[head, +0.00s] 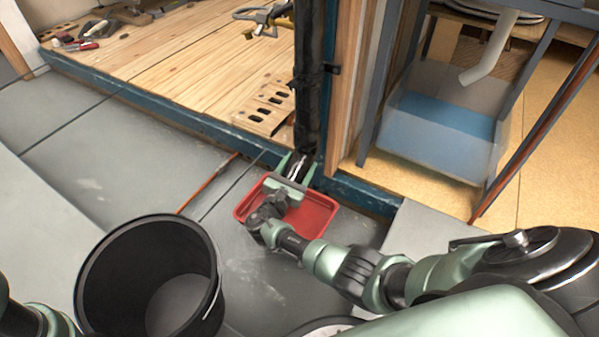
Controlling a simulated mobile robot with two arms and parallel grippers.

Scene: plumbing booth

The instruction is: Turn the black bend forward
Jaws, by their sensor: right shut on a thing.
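A black vertical pipe (308,85) runs down along the wooden post at the centre of the head view. The black bend (298,166) is at its lower end, mostly hidden by my gripper. My right gripper (296,165) reaches up from below, with one green finger on each side of the bend, and is shut on it. Which way the bend's outlet faces cannot be made out. Part of my left arm shows at the lower left corner, but its gripper is out of view.
A red tray (318,216) lies on the grey floor under my right gripper. A black bucket (92,287) stands at the lower left. A blue sill (160,115) edges the wooden deck, where a perforated brick (264,105) lies. A grey-framed stand (440,115) is at the right.

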